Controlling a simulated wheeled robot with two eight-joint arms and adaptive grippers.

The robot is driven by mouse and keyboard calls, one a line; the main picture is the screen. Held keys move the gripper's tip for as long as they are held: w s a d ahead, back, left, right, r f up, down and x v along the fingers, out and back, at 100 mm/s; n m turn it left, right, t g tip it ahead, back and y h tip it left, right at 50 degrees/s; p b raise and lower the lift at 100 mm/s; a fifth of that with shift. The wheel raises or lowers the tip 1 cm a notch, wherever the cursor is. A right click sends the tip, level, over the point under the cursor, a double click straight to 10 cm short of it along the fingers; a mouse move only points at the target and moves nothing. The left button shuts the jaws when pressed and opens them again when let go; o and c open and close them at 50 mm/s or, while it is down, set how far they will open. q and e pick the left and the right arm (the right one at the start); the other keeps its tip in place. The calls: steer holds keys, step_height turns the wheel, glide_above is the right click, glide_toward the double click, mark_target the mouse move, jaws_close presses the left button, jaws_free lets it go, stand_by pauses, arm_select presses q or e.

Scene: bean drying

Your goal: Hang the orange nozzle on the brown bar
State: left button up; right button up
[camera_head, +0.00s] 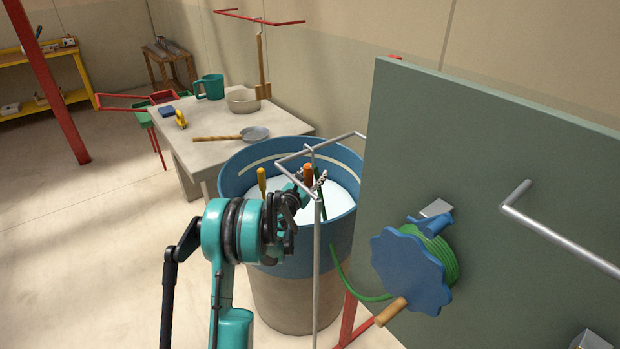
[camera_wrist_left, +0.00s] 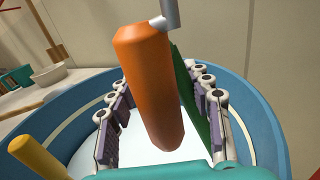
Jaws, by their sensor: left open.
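The orange nozzle (camera_head: 308,173) is upright over the blue-rimmed barrel, close to a grey metal stand (camera_head: 317,235). It also shows large in the left wrist view (camera_wrist_left: 150,85), with a grey rod at its top; whether it hangs from that rod I cannot tell. My left gripper (camera_head: 296,197) is open, its fingers on either side of the nozzle (camera_wrist_left: 165,130) with gaps visible. A green hose (camera_head: 321,197) runs beside the nozzle. I see no clearly brown bar; the bars near the nozzle look grey. My right gripper is out of view.
The barrel (camera_head: 237,187) holds white contents and a yellow handle (camera_head: 262,181). A green panel (camera_head: 490,150) at the right carries a blue reel (camera_head: 411,273) and a grey bar (camera_head: 560,240). A table (camera_head: 215,155) with a ladle stands behind.

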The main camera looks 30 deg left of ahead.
arm_select(q)
steer(key=shift+w, duration=0.1)
jaws_close()
stand_by(0.3)
steer(key=shift+r+p, duration=0.7)
steer(key=shift+r, duration=0.55)
steer(key=shift+f, duration=0.1)
steer(key=shift+d, duration=0.1)
